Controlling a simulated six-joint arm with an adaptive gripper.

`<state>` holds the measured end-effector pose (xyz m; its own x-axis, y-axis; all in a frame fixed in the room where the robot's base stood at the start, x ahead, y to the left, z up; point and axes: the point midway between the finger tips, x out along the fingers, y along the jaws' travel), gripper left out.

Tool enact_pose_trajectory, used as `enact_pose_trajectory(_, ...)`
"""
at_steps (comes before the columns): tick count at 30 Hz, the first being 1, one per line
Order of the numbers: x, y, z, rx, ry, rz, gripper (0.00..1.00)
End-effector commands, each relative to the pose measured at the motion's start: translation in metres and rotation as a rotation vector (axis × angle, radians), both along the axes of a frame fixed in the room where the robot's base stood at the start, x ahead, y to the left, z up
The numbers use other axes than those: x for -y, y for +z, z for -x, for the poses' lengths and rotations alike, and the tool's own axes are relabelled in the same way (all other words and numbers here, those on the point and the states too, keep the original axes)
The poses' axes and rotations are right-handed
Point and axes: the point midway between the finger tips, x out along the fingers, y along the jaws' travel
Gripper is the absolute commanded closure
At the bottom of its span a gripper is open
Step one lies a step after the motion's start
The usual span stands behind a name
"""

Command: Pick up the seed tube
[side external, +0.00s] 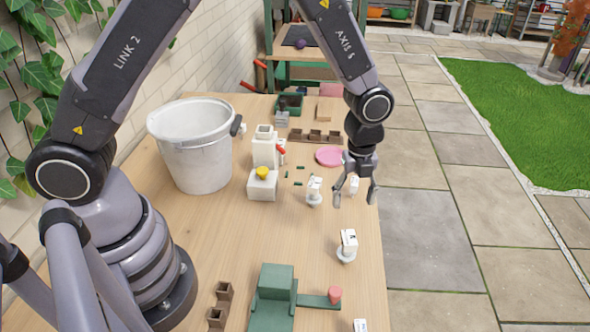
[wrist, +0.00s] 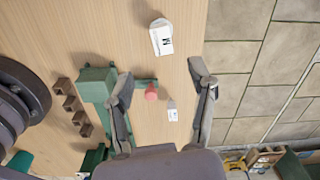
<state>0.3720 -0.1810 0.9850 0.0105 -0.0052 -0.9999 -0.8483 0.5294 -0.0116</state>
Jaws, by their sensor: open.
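No item is clearly identifiable as the seed tube. Several white labelled containers stand on the table: one (side external: 348,242) near the right edge, another (side external: 314,190) left of my gripper, and one (side external: 353,185) seen between or behind my fingers. In the wrist view, a white container marked "M" (wrist: 162,40) lies beyond the fingertips, and a smaller labelled one (wrist: 172,112) shows between the fingers. Small dark green pieces (side external: 288,174) lie mid-table. My gripper (side external: 355,197) is open, pointing down over the table's right edge; it also shows in the wrist view (wrist: 160,76). I see nothing held in it.
A white bucket (side external: 194,155) stands at the left. A white block with a yellow top (side external: 262,186), a pink dish (side external: 329,156) and a brown tray (side external: 316,137) stand farther back. A green stand (side external: 275,287) with a pink piece (side external: 335,293) and brown pots (side external: 217,317) are nearer.

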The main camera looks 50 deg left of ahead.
Motion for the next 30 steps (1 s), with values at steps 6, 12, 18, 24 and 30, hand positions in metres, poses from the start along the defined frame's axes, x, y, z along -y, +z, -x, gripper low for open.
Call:
enact_pose_trajectory(6,0.004,-0.032,0.001,-0.014,-0.054,-0.007,0.43)
enact_pose_trajectory(12,0.004,-0.073,0.001,-0.014,-0.051,-0.007,0.43)
enact_pose_trajectory(18,0.004,-0.095,0.001,-0.012,-0.05,-0.006,0.43)
enact_pose_trajectory(24,0.005,-0.115,0.002,-0.014,-0.05,-0.007,0.43)
enact_pose_trajectory(30,0.006,-0.144,0.001,-0.011,-0.051,-0.007,0.43)
